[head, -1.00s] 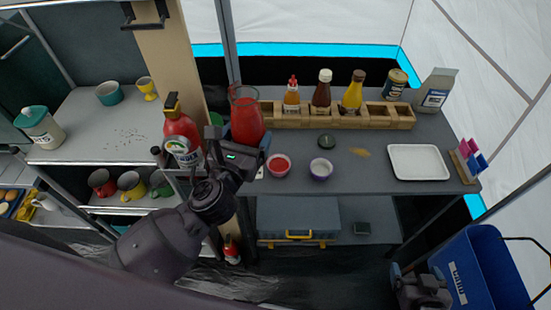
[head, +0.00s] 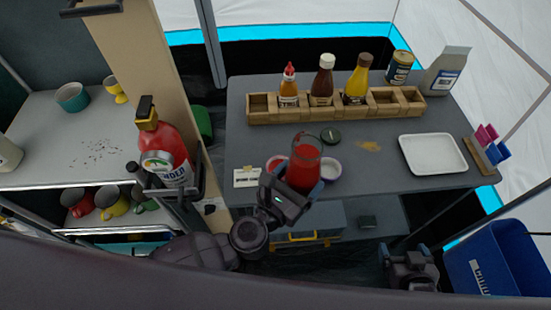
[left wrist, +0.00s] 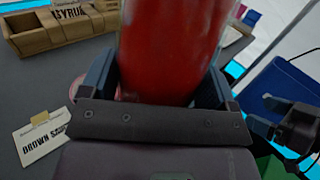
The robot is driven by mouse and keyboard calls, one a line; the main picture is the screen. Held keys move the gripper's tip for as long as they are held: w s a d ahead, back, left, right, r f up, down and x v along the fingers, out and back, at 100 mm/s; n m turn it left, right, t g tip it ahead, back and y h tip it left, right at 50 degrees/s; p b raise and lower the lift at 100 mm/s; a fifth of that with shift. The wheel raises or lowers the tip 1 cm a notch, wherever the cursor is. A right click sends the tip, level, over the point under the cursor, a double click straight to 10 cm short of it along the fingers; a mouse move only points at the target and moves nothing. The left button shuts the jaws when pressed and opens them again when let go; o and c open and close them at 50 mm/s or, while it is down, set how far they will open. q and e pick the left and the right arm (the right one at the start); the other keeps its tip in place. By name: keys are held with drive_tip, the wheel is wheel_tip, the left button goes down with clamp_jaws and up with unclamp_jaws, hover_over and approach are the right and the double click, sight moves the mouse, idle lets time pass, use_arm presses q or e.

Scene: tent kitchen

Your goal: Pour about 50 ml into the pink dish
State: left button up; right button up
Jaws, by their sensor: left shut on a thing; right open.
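My left gripper (head: 297,190) is shut on a clear glass jug (head: 304,168) holding red liquid, near the counter's front edge. The jug looks roughly upright; it also fills the middle of the left wrist view (left wrist: 175,40). The pink dish (head: 274,162), with red in it, is just left of the jug, mostly hidden behind it and my gripper. A sliver of its rim shows left of the jaws in the left wrist view (left wrist: 75,87). A purple dish (head: 332,170) with pale contents is just right of the jug, partly hidden. My right gripper (head: 410,264) is open and empty, low in front of the counter.
A wooden rack (head: 264,115) with sauce bottles stands at the back. A white tray (head: 432,154) is to the right. A label card (head: 247,178) lies left. A blue bin (head: 490,260) stands front right.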

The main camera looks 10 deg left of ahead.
use_arm(q)
drive_tip(key=shift+s+d+f+m+h, duration=0.1)
drive_tip(key=shift+d+f+m+h, duration=0.2)
drive_tip(key=shift+d+f+h, duration=0.15)
